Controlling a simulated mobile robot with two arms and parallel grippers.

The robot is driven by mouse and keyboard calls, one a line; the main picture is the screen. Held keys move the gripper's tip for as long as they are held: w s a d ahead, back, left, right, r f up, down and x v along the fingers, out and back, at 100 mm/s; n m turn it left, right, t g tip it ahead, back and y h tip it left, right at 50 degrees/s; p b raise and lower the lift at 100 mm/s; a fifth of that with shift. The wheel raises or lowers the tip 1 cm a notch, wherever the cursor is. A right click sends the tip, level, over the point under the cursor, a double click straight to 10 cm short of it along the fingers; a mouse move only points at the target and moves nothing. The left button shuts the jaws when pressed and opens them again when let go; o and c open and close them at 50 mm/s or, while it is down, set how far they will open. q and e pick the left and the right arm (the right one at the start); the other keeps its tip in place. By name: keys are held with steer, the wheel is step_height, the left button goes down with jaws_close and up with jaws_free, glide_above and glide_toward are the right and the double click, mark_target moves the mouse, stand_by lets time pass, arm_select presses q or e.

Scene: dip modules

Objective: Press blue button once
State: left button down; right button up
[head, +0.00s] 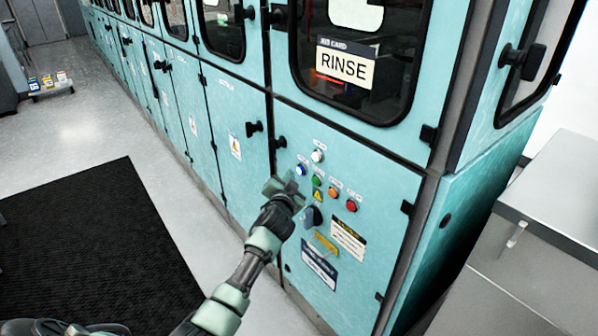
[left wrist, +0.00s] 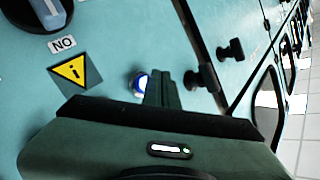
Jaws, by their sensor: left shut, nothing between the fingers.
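The blue button (head: 301,169) is on the control panel of the teal machine, below and left of a white button (head: 317,156). My left gripper (head: 284,186) is shut and empty, just below and left of the blue button at the panel. I cannot tell whether the fingertips touch the panel. My right gripper is not in view.
Green (head: 316,181), orange (head: 333,193) and red (head: 351,205) buttons lie close by. A rotary knob (head: 312,216) and a warning label (head: 318,195) sit below. Black door latches (head: 254,128) stick out at left. A grey cabinet (head: 540,240) stands at right.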

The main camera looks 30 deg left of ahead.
arm_select(q)
steer(key=shift+w, duration=0.15)
stand_by(0.5)
steer(key=shift+w+d+b, duration=0.15)
steer(key=shift+w+b, duration=0.1)
steer(key=shift+b, duration=0.05)
steer(key=shift+w+d+b, duration=0.2)
steer(key=shift+w+b, duration=0.1)
steer(key=shift+w, duration=0.1)
stand_by(0.6)
steer(key=shift+s+a+r, duration=0.1)
steer(key=shift+s, duration=0.05)
stand_by(0.3)
steer(key=shift+s+a+p, duration=0.2)
steer(key=shift+s+p, duration=0.35)
steer(key=shift+s, duration=0.1)
